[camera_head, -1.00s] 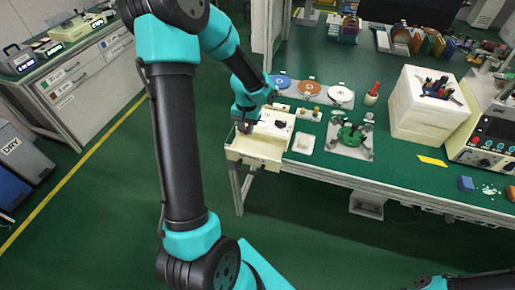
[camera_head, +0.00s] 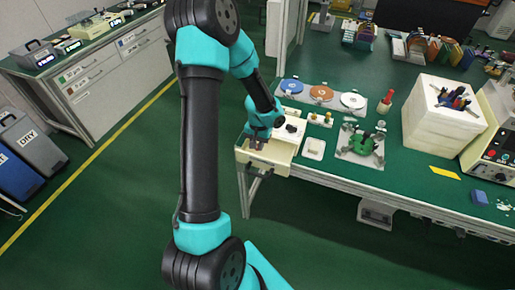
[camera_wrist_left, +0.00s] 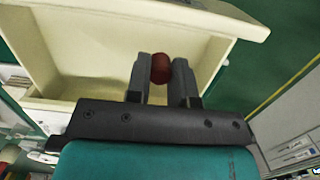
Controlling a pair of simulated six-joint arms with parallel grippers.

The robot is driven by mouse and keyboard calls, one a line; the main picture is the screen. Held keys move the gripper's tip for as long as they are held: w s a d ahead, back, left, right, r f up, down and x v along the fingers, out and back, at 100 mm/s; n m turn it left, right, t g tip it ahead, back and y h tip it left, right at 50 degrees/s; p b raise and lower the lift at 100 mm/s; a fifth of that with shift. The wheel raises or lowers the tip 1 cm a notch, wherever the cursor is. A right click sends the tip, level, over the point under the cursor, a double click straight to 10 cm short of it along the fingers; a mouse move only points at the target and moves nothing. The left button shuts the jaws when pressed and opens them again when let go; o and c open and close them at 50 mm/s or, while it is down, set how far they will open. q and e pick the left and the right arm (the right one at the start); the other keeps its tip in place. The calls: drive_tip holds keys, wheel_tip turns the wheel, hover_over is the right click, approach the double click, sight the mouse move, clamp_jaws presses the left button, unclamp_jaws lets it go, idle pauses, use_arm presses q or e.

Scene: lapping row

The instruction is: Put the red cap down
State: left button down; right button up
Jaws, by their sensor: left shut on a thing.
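The red cap (camera_wrist_left: 160,68) is a small, rounded dark-red piece between the two fingers of my left gripper (camera_wrist_left: 160,80) in the left wrist view. The fingers are shut on it. In the head view my left gripper (camera_head: 257,144) points down at the left part of an open cream drawer (camera_head: 272,166) at the table's near left corner. The cap cannot be made out clearly there. The drawer's inside (camera_wrist_left: 95,45) fills much of the wrist view and its visible part looks empty. I cannot tell if the cap touches it. My right gripper is not in view.
Behind the drawer are a white block (camera_head: 293,129) and a row of coloured discs (camera_head: 321,92). A small white dish (camera_head: 314,148) and a green fixture (camera_head: 361,144) stand to the right. A red-topped piece (camera_head: 385,102) and a white box (camera_head: 438,120) are farther right.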

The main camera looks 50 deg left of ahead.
use_arm(q)
drive_tip(key=shift+f, duration=1.25)
drive_tip(key=shift+f, duration=0.15)
drive_tip(key=c, duration=1)
unclamp_jaws()
wheel_tip(320, 180, up, 12)
drive_tip(key=w, duration=0.1)
drive_tip(key=shift+a, duration=0.35)
drive_tip(key=shift+w, duration=0.1)
